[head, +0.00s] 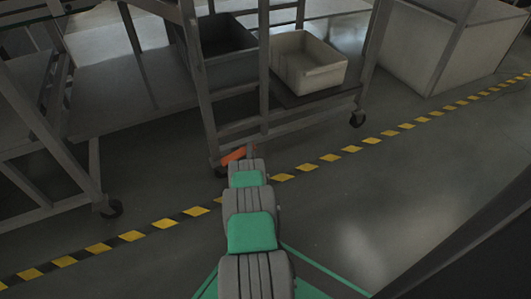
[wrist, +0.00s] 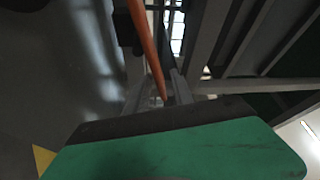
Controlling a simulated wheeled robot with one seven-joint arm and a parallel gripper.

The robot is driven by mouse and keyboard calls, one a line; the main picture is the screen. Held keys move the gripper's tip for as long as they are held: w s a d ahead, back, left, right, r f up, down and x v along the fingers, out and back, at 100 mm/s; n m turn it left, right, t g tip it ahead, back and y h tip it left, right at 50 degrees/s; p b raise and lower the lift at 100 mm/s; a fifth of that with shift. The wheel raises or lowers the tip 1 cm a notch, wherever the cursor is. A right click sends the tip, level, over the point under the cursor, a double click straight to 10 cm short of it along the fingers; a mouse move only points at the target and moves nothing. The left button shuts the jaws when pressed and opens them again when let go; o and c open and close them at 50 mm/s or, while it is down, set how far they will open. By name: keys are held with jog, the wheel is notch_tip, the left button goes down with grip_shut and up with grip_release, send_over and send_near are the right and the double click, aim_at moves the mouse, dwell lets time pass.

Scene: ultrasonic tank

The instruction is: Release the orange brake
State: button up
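The orange brake (head: 233,156) is a short bar low on the grey cart frame, just left of the end of my arm. Its right end reaches my gripper (head: 250,152), which shows only as a small grey tip. In the wrist view the brake is a long orange bar (wrist: 147,45) running from the top edge down to the front of my green and black hand. Grey parts lie on both sides of its lower end. They may be my fingers, and I cannot tell whether they touch the bar. The brake's lower end is partly hidden.
The cart post (head: 200,90) stands close to the brake. A beige bin (head: 325,77) and a dark bin (head: 225,55) sit on the shelf. One caster (head: 357,119) is at the right. A yellow-black floor stripe (head: 330,157) crosses open floor.

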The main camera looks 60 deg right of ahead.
jog(key=shift+w, duration=0.2)
jog(key=shift+c, duration=0.3)
jog(key=shift+s, duration=0.1)
grip_shut()
dwell(0.9)
